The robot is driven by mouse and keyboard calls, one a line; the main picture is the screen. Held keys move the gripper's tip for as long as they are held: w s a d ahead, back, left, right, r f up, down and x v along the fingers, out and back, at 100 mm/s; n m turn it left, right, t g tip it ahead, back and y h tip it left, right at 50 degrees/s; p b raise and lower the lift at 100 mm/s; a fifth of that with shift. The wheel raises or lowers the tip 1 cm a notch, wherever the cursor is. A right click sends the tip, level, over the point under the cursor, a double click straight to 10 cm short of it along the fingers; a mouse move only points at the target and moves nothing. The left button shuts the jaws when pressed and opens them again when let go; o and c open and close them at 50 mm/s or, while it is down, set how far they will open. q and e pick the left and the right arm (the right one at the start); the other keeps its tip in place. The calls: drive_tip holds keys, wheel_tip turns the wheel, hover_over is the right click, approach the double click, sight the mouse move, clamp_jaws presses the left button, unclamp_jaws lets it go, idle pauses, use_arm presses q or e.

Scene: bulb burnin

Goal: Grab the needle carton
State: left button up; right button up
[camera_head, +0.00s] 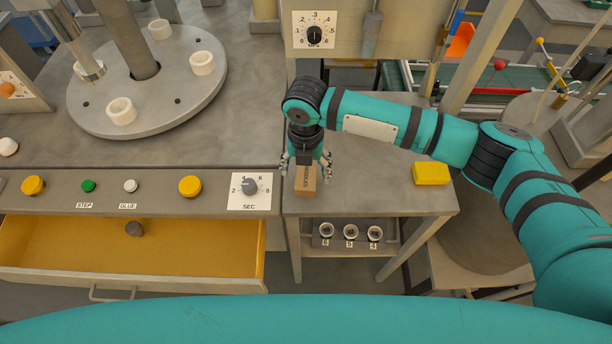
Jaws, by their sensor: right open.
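The needle carton (305,181) is a small brown box with dark lettering on its side. It stands on the small grey side table (385,190), near the table's left part. My right gripper (306,170) points down over the carton with its fingers spread open on either side of it. The gripper body hides the carton's far part, and I cannot tell whether the fingers touch it. My left gripper is not in the view.
A yellow block (431,173) lies right of the carton. Three numbered round holders (350,232) sit on the shelf below. Left is a bench with a round plate (180,95), a control strip with a dial (249,187), and an open yellow drawer (190,245).

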sight(306, 176)
drive_tip(key=shift+w+f+p, duration=0.1)
drive_tip(key=shift+f+p, duration=0.25)
drive_tip(key=shift+f, duration=1.55)
drive_tip(key=c, duration=1.1)
drive_tip(key=shift+r, duration=0.15)
drive_tip(key=shift+c, duration=0.2)
